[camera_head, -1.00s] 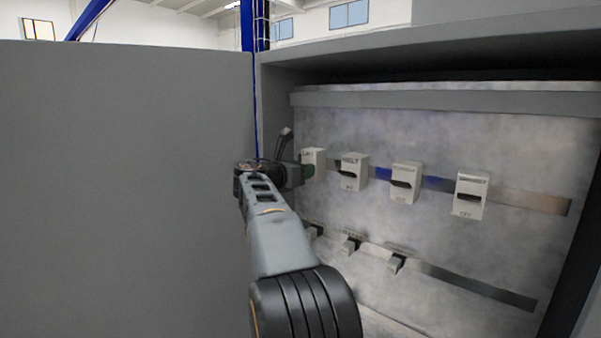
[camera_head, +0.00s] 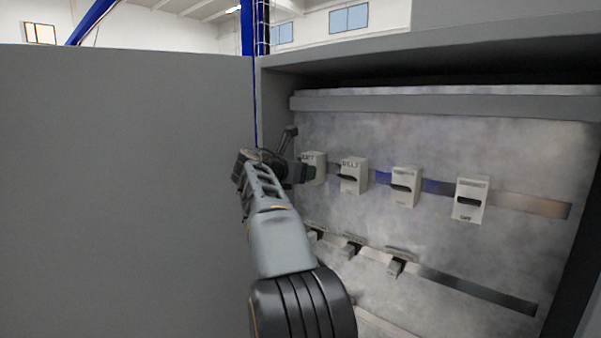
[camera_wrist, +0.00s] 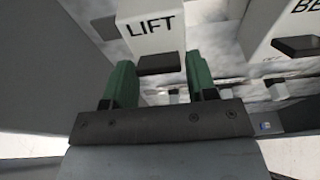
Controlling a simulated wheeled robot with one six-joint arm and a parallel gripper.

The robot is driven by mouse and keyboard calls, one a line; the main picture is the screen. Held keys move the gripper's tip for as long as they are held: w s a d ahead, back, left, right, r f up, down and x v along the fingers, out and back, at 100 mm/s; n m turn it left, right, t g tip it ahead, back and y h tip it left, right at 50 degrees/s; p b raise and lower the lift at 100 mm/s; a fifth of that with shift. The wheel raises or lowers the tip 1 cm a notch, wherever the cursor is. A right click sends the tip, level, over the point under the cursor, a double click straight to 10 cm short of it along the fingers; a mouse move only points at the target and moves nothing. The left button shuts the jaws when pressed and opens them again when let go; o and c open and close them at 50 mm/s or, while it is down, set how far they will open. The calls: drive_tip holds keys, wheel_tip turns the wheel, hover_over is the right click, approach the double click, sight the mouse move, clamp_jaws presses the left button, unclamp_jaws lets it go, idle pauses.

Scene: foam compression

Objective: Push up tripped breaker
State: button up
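A white breaker labelled LIFT (camera_wrist: 152,28) fills the top middle of the wrist view, with its dark lever (camera_wrist: 158,64) at its lower edge. In the head view the LIFT breaker (camera_head: 316,160) is leftmost in the upper row, partly hidden by my gripper (camera_head: 308,172). In the wrist view my gripper (camera_wrist: 160,74) has its two green fingers apart, one on each side of the lever. Nothing is clearly held. I cannot tell whether the fingers touch the lever or which breaker is tripped.
To the right on the same rail are the BELT breaker (camera_head: 353,172) and two more white breakers (camera_head: 406,185) (camera_head: 470,200). A lower row has several small breakers (camera_head: 396,264). The grey cabinet door (camera_head: 120,190) stands close on the left of my arm.

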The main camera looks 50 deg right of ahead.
drive_tip(key=shift+o, duration=1.3)
drive_tip(key=b+v, duration=0.2)
drive_tip(key=v, duration=1.2)
drive_tip(key=shift+b, duration=0.4)
drive_tip(key=shift+d, duration=0.1)
